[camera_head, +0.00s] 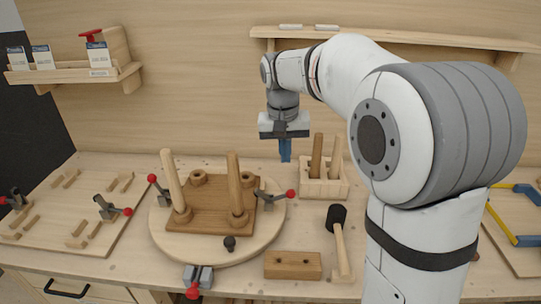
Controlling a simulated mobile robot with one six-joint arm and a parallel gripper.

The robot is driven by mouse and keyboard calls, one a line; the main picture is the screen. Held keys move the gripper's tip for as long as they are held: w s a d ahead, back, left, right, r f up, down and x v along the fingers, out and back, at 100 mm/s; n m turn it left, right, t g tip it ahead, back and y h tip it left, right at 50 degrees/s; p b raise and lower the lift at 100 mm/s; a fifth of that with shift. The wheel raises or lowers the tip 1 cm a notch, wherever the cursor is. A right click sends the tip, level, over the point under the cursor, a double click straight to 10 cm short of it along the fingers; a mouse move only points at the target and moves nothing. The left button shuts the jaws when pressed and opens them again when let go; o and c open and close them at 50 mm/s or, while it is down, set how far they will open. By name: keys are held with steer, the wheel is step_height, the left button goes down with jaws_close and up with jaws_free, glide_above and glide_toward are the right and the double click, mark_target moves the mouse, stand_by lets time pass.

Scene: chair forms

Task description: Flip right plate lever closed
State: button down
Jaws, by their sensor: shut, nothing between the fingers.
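A round wooden plate (225,257) lies on the bench and bears a wooden base (212,216) with two upright pegs. The right plate lever (273,196) is a grey toggle clamp at the plate's right rim, and its red-knobbed handle points outward to the right, lying low. The left plate lever (157,187) has its red knob raised outward at the plate's left rim. My gripper (285,157) points down with its blue fingers shut and empty. In the picture it is above and behind the right lever, apart from it. Whether the clamp arm touches the base is unclear.
A wooden box with pegs (325,187) stands just right of my gripper. A black-headed mallet (337,232) and a wooden block (293,265) lie right of the plate. A red-knobbed clamp (197,278) sits at the bench's front edge. A shelf (415,39) runs above.

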steer(key=s+d+f, duration=0.1)
steer(key=s+d, duration=0.1)
steer(key=s, duration=0.6)
steer(key=s+d+f+t, duration=0.1)
steer(key=s+d+f, duration=0.1)
steer(key=s, duration=0.6)
steer(key=s+d+f+t+y, duration=0.1)
steer(key=s+d, duration=0.3)
steer(key=s, duration=0.4)
steer(key=shift+d+f+n, duration=0.25)
steer(key=shift+f+n, duration=0.15)
steer(key=shift+f, duration=0.35)
